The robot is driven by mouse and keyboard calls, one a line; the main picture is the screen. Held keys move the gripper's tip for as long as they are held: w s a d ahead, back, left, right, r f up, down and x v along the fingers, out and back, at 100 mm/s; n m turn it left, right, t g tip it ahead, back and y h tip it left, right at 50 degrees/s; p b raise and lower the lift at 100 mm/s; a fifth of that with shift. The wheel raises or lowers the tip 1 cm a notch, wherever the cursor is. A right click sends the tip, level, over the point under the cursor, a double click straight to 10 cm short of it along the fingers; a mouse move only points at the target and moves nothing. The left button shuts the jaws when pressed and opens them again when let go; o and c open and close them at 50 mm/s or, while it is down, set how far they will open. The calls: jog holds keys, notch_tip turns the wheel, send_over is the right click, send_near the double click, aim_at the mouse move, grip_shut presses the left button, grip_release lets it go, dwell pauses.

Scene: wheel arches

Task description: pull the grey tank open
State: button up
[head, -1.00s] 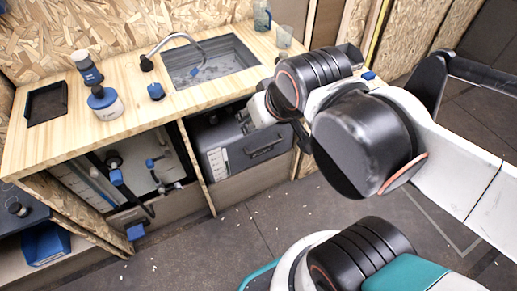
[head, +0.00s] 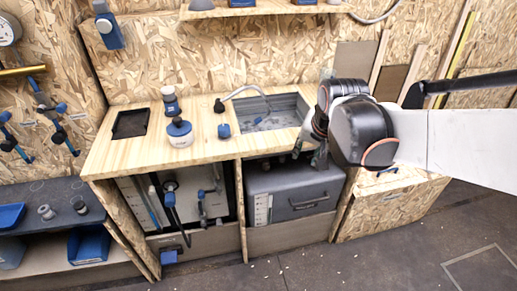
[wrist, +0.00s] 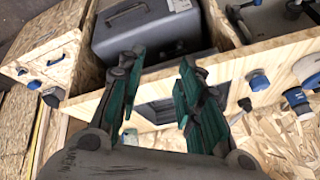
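The grey tank (head: 283,188) sits in the right bay under the wooden counter, with a dark handle (head: 310,202) and a white label strip on its front. In the wrist view, the tank (wrist: 160,38) and its handle (wrist: 125,12) show at the top, beyond the fingertips. My gripper (wrist: 160,62) is open and empty, its two green-padded fingers spread apart near the counter's front edge. In the head view my gripper (head: 318,152) is above the tank's top right and partly hidden by my arm. It is apart from the handle.
The sink (head: 265,115) is in the counter (head: 215,145), with bottles to its left. The left bay holds hoses and blue fittings (head: 170,195). A wooden drawer unit (head: 390,208) stands right of the tank.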

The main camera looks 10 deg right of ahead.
jog(key=w+d+f+m, duration=0.3)
jog(key=w+d+f, duration=0.1)
jog(key=w+f, duration=0.15)
jog(key=m+g+p, duration=0.2)
jog(key=m+g, duration=0.1)
jog(key=m, duration=0.5)
send_over(315, 200)
jog(key=s, duration=0.3)
jog(key=s+f+x, duration=0.1)
jog(key=s+x, duration=0.2)
jog(key=x, duration=1)
jog(key=s+a+x, duration=0.1)
jog(key=s+x, duration=0.2)
jog(key=x, duration=1.1)
jog(key=b+x, duration=0.2)
jog(key=x, duration=0.5)
jog(key=b+x, duration=0.2)
jog(key=x, duration=0.5)
jog(key=shift+w+a+f+b, duration=0.1)
jog(key=shift+a+f+b, duration=0.1)
jog(key=shift+b, duration=0.2)
jog(key=shift+r, duration=0.1)
grip_shut()
